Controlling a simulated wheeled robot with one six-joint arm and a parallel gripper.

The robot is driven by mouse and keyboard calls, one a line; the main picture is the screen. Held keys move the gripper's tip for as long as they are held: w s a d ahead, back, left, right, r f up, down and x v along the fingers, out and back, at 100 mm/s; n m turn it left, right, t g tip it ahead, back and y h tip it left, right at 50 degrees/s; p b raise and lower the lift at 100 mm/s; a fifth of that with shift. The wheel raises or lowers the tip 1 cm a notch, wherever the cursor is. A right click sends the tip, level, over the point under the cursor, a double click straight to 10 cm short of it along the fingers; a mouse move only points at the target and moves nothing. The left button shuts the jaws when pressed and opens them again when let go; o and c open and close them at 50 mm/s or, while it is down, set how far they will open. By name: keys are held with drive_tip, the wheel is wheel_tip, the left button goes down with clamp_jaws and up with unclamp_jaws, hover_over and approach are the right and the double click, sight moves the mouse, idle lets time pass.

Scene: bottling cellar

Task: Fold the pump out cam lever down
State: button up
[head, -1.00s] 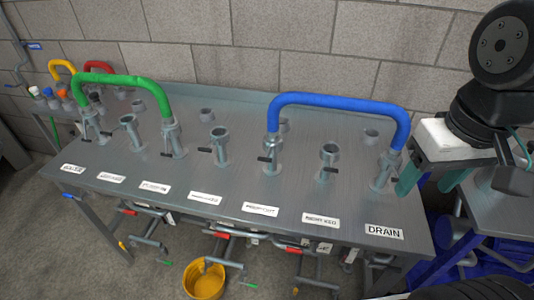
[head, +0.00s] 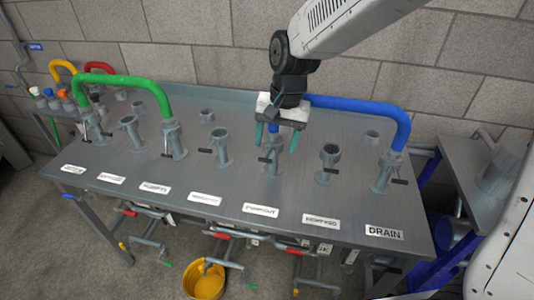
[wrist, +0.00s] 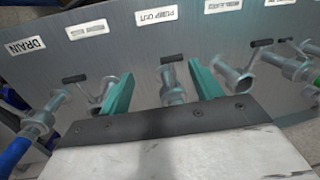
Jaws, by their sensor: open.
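The pump out label (head: 260,210) lies at the front of the grey bench, with the pump out coupling (head: 272,168) behind it. The blue hose (head: 350,104) arches from this coupling to the drain coupling; my gripper hides part of its left end. The cam lever's black grip (head: 265,160) sticks out from the coupling. In the wrist view the black grip (wrist: 171,58) points toward the label, in front of the coupling (wrist: 173,90). My gripper (head: 280,134) is open above the coupling, its teal fingers on either side of it. I cannot tell whether they touch it.
The green hose (head: 125,79) arches over the left of the bench. A yellow bucket (head: 204,282) stands on the floor. A block wall is behind.

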sight(266, 157)
drive_tip(key=shift+m+t, duration=0.4)
drive_tip(key=shift+m, duration=0.4)
drive_tip(key=f, duration=0.2)
drive_tip(key=w+a+f, duration=0.1)
drive_tip(key=f, duration=0.1)
drive_tip(key=w+a+f, duration=0.1)
drive_tip(key=f, duration=0.1)
drive_tip(key=shift+w+f, duration=0.15)
drive_tip(key=shift+f, duration=0.15)
drive_tip(key=c, duration=1.3)
drive_tip(key=shift+c, duration=0.2)
